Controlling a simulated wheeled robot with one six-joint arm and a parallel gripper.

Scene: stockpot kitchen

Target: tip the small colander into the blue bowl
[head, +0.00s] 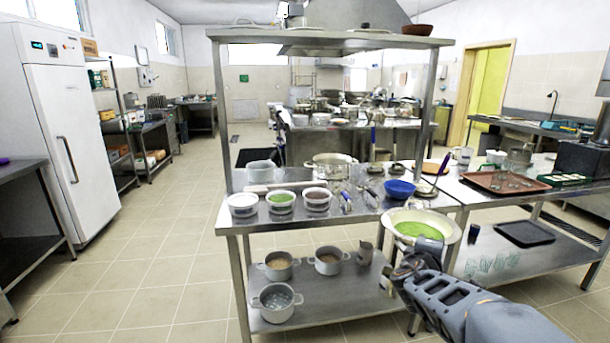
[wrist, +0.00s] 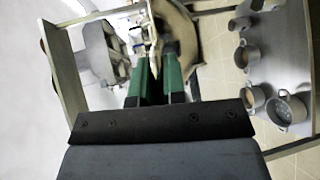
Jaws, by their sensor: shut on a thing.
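The small colander (head: 452,222) is a wide cream bowl with bright green contents, held in the air at the front right of the steel table. My gripper (head: 428,250) is shut on its near rim. In the wrist view, the green fingers of my gripper (wrist: 156,62) reach to the beige colander (wrist: 183,32), only partly seen there. The colander looks roughly level, with the green stuff inside it. The blue bowl (head: 398,189) stands on the table top near its right end, behind and a little left of the colander.
Three white tubs (head: 242,205) and a pot (head: 261,171) stand on the table left of the blue bowl. Utensils lie between the tubs and bowl. An upper shelf (head: 330,40) spans above. Several pots (head: 277,301) sit on the lower shelf. A brown tray (head: 506,181) is at right.

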